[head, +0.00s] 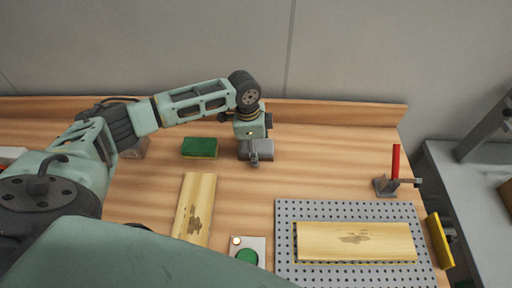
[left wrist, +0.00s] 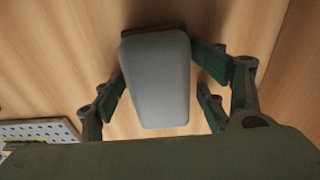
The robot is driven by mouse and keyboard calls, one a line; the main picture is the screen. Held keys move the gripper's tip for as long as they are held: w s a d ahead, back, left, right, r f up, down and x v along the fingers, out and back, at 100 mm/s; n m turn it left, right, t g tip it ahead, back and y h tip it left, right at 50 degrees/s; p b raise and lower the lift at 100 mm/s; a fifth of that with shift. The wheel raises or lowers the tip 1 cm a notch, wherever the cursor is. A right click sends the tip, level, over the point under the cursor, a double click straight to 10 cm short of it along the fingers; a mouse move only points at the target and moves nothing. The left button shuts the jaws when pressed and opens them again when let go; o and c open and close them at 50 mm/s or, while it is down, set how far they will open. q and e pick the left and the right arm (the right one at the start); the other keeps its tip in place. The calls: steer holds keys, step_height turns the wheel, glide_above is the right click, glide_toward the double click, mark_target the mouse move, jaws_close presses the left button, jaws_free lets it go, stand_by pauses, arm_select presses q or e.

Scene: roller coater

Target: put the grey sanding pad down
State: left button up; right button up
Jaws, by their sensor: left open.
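The grey sanding pad (left wrist: 157,80) shows in the left wrist view as a smooth grey block over the wooden tabletop. It lies between the two fingers of my left gripper (head: 255,158), with the dark green fingers spread on either side and a gap visible at each side. In the head view my left gripper points down at the back middle of the table, and the pad is hard to tell apart from the gripper there. My right gripper is not in view.
A green-topped sponge block (head: 200,147) lies left of the gripper. A wooden board (head: 195,205) lies in front. A perforated grey plate (head: 285,240) carries another board (head: 355,241), with a red-handled clamp (head: 395,165) behind. A green button (head: 246,256) sits near the front.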

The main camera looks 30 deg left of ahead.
arm_select(q)
steer(key=r+b, duration=0.1)
steer(key=r, duration=0.3)
steer(key=r+b, duration=0.1)
steer(key=r, duration=0.3)
steer(key=a+r+b, duration=0.1)
steer(key=r, duration=0.2)
steer(key=shift+s+a+r, duration=0.1)
steer(key=shift+s+r, duration=0.15)
steer(key=shift+r, duration=0.15)
steer(key=shift+a+r, duration=0.1)
steer(key=shift+r, duration=0.4)
steer(key=shift+f, duration=0.1)
